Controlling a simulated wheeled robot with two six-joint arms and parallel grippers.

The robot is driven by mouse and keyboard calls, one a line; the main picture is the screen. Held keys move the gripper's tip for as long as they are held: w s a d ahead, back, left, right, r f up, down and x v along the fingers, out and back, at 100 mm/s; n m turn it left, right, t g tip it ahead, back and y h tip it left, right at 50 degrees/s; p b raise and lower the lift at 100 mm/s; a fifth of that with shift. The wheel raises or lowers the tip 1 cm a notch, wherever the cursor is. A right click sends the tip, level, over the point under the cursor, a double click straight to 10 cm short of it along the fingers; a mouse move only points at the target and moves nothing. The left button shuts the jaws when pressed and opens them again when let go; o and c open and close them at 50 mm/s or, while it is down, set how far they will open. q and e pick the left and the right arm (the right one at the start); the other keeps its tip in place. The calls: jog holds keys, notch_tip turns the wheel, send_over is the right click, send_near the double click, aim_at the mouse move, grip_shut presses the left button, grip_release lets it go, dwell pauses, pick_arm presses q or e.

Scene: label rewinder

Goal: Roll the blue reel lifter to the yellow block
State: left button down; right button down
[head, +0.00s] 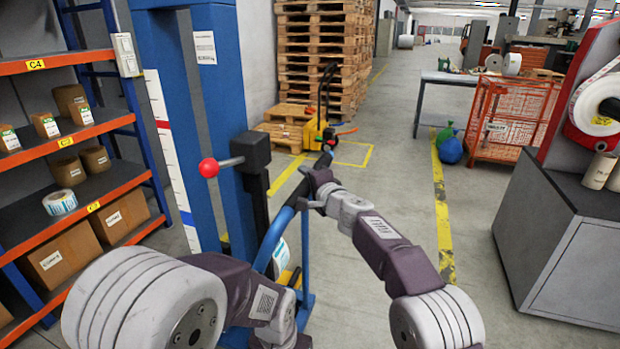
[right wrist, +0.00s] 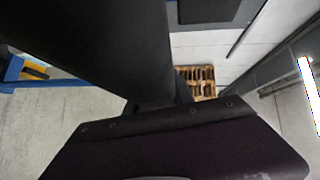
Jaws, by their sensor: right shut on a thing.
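The blue reel lifter (head: 213,100) stands upright at left of centre in the head view. It has a tall blue mast, a red-knobbed lever (head: 209,167) and a curved blue handlebar (head: 275,232) with dark ends. My right gripper (head: 318,178) is shut on the far end of the handlebar. In the right wrist view, dark parts fill the middle and hide the grip itself. My left forearm reaches down beside the lifter's near side, and its gripper is not visible. A yellow body (head: 314,134) with a tall black handle stands farther ahead by the pallets; I cannot tell whether it is the yellow block.
Orange shelving (head: 70,147) with boxes stands at left. Stacked pallets (head: 322,60) stand behind the lifter. A grey cabinet (head: 545,240) and an orange wire cage (head: 512,118) stand at right. Blue and green bags (head: 450,148) lie near the cage. The central aisle floor is clear.

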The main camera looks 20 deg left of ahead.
jog(key=shift+a+r, duration=0.2)
jog(key=shift+r, duration=0.2)
jog(key=c, duration=1.2)
grip_release()
jog(key=shift+o, duration=0.5)
jog(key=shift+f, duration=0.1)
jog(key=shift+f, duration=0.1)
